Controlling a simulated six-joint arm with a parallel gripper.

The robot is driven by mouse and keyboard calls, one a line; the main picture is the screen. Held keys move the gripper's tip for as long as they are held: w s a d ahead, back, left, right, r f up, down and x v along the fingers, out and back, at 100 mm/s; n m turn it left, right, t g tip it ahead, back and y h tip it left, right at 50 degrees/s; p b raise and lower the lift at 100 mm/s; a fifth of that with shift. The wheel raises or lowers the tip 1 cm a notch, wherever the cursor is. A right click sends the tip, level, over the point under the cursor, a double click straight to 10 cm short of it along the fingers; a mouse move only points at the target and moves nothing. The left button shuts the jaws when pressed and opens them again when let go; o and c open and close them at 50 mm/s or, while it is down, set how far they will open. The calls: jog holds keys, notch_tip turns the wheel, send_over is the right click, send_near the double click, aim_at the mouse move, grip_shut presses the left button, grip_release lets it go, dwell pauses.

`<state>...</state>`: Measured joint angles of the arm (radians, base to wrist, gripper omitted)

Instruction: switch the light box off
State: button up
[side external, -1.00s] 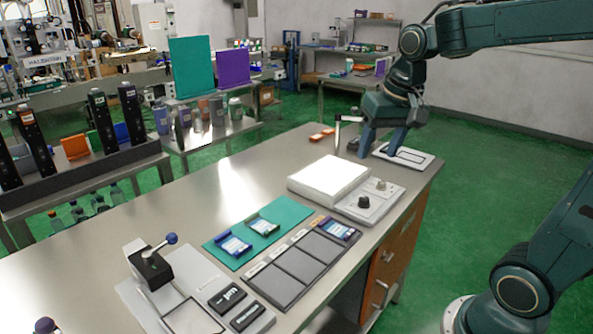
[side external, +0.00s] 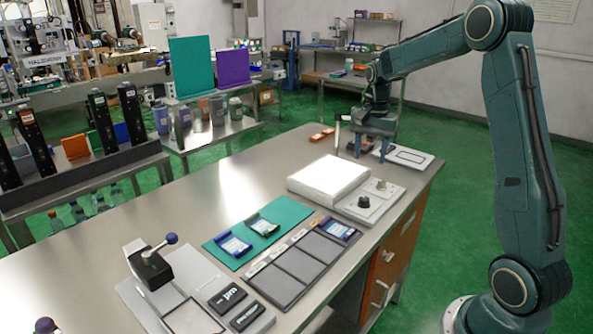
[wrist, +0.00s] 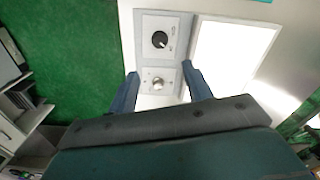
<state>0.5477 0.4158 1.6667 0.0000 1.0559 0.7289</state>
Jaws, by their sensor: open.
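The light box (side external: 328,180) is a white slab on the bench with a bright, lit top; it also shows at the right in the wrist view (wrist: 232,55). Against its side lies a pale control panel (side external: 350,213) with a black knob (side external: 364,202) and a metal knob (side external: 381,185). In the wrist view, the black knob (wrist: 160,39) is beyond my fingertips, and the metal knob (wrist: 157,83) appears between my fingers. My gripper (side external: 371,154) is open and empty, pointing down behind the panel and apart from it. It also shows in the wrist view (wrist: 158,77).
A flat framed plate (side external: 404,156) lies at the bench's far right corner, near my gripper. A slim upright post (side external: 337,133) stands to its left. A teal mat (side external: 257,232) and grey tray (side external: 290,266) hold small cards nearer the camera. Bench between is clear.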

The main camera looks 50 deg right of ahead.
aim_at(365, 198)
jog(key=shift+d+f, duration=0.1)
jog(key=shift+f, duration=0.1)
notch_tip(365, 198, down, 14)
jog(key=shift+r, duration=0.2)
dwell(0.7)
jog(key=c, duration=1)
